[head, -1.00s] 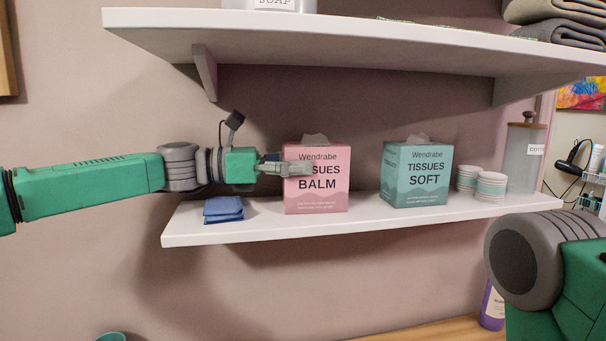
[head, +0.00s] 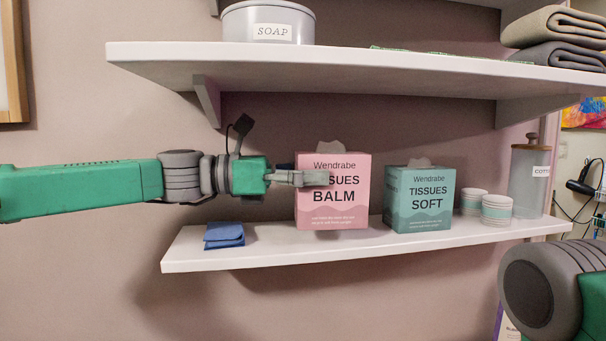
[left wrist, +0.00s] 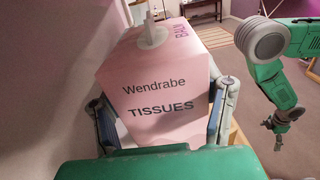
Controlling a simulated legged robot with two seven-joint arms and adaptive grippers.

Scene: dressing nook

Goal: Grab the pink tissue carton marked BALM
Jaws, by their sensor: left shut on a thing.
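The pink tissue carton marked BALM (head: 333,212) is in the head view, upright and a little above the shelf, with a shadow under it. My left gripper (head: 322,178) comes from the left and is shut on it, one finger across its front face. In the left wrist view the carton (left wrist: 155,85) fills the middle between the two fingers, a white tissue at its top. The far finger is hidden behind the carton in the head view. My right gripper (left wrist: 280,128) shows small at the right of the left wrist view; its jaw state is unclear.
A teal SOFT tissue carton (head: 420,205) stands to the right, with cups (head: 496,208) and a jar (head: 530,185) beyond. A folded blue cloth (head: 224,235) lies at the left of the lower shelf (head: 270,255). The upper shelf (head: 350,72) hangs above.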

